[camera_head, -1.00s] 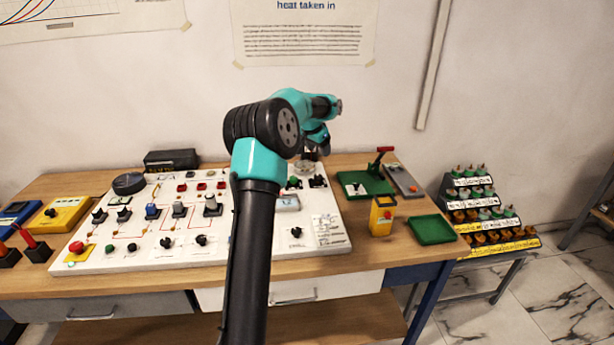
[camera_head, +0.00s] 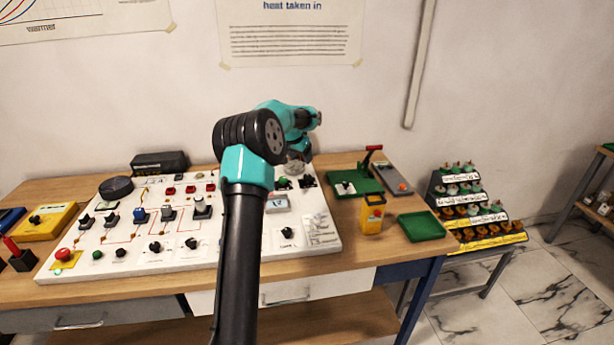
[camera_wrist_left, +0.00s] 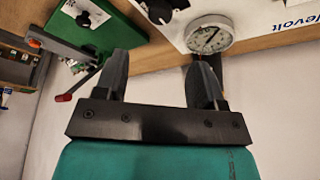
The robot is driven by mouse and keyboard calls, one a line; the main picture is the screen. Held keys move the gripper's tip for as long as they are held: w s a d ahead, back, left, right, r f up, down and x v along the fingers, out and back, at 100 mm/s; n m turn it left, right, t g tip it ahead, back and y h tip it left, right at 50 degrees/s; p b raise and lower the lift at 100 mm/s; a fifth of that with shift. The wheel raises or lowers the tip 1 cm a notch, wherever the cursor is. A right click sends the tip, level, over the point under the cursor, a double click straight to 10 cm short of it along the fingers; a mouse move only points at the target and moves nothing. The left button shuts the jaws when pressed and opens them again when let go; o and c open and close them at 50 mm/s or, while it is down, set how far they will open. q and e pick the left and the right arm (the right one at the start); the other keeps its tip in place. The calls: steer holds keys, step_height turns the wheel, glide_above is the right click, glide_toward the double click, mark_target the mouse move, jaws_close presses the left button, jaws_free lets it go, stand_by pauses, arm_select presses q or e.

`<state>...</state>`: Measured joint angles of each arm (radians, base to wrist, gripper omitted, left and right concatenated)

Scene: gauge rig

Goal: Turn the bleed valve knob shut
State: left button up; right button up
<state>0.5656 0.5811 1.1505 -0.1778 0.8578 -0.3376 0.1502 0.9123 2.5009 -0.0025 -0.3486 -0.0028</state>
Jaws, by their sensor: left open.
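The white panel (camera_head: 230,255) on the bench carries several knobs and a round dial gauge (camera_head: 294,166). A black knob (camera_head: 308,181) sits close to the gauge; this knob (camera_wrist_left: 160,9) and the gauge (camera_wrist_left: 211,36) also show in the left wrist view. Another black knob (camera_head: 288,232) is nearer the panel's front right. Labels are too small to tell which is the bleed valve. My left gripper (camera_head: 302,152) is over the panel's back right, partly hidden by its own arm. In the wrist view its open fingers (camera_wrist_left: 160,72) have nothing between them. My right gripper is not in view.
A green board with a red-handled lever (camera_head: 369,160) stands right of the panel. A tiered rack (camera_head: 475,205) stands beyond. The wall is close behind the bench.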

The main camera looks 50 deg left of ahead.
mark_target(307, 176)
arm_select(q)
steer(key=x, duration=1.1)
steer(key=shift+w+f, duration=0.25)
steer(key=shift+f, duration=0.05)
steer(key=c, duration=0.9)
steer(key=shift+a+m, duration=0.1)
steer(key=shift+m, duration=0.4)
steer(key=m+h, duration=0.2)
steer(key=m, duration=0.3)
steer(key=m+h, duration=0.1)
steer(key=m, duration=0.1)
steer(key=m+g+h, duration=0.1)
steer(key=m, duration=0.2)
steer(key=shift+a+f+m, duration=0.1)
steer(key=shift+m, duration=0.5)
